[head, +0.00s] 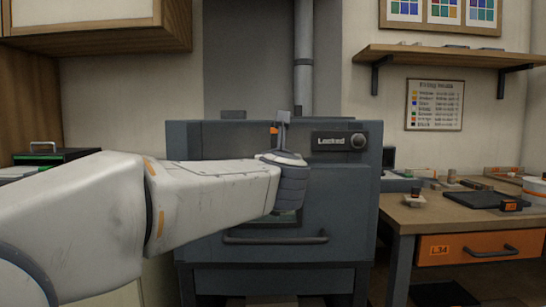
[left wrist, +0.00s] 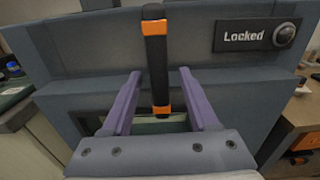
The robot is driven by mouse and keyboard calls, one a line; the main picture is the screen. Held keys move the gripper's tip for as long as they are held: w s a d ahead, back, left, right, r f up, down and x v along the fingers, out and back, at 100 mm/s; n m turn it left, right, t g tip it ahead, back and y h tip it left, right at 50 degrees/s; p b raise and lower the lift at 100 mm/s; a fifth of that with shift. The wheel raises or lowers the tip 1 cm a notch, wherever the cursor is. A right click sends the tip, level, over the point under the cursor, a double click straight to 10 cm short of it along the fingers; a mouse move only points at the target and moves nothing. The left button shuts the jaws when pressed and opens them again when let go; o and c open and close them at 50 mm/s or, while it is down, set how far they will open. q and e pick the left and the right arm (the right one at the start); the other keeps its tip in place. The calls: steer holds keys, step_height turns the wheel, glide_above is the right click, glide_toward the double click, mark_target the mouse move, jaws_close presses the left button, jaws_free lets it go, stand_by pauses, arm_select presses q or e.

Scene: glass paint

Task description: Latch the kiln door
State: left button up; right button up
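The kiln (head: 190,140) is a blue-grey box at the centre of the head view, with its door (head: 345,200) closed and a bar handle (head: 275,239) low on it. A panel (head: 339,141) beside the latch reads "Locked"; it also shows in the left wrist view (left wrist: 257,36). The latch handle (left wrist: 156,60), black with orange bands, stands upright. My left gripper (left wrist: 160,73) is open, with a purple finger on each side of the handle and visible gaps between. In the head view my left arm hides much of the latch. My right gripper is not in view.
A wooden workbench (head: 455,215) with an orange drawer (head: 468,248) stands to the right, with tools and a dark tray on top. A wall shelf (head: 445,56) hangs above it. A cabinet (head: 100,25) hangs at upper left. A flue pipe (head: 304,60) rises behind the kiln.

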arm_select(q)
steer(key=shift+r, duration=0.1)
steer(key=s+a, duration=0.1)
steer(key=s, duration=0.9)
steer(key=shift+s, duration=0.25)
